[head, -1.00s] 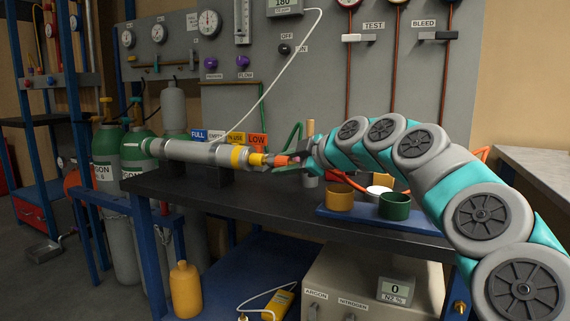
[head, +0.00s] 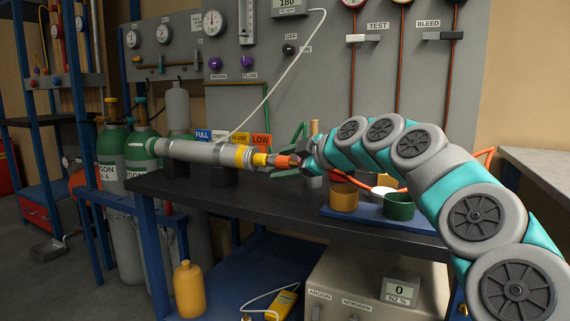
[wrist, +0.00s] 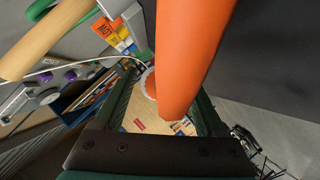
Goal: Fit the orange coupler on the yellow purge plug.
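The yellow purge plug (head: 260,159) sticks out of the right end of the grey cylinder on the bench, behind its yellow band. In the wrist view, a large orange cylinder (wrist: 192,55) runs between my fingers (wrist: 160,95) and hides much of the right one. The plug cannot be made out there.
The grey cylinder (head: 195,151) lies along the bench (head: 235,199) on dark supports. A wooden post (head: 314,134) stands close behind my gripper. A blue tray (head: 370,220) with an orange-brown cup (head: 344,198) and a green cup (head: 398,207) lies below my forearm.

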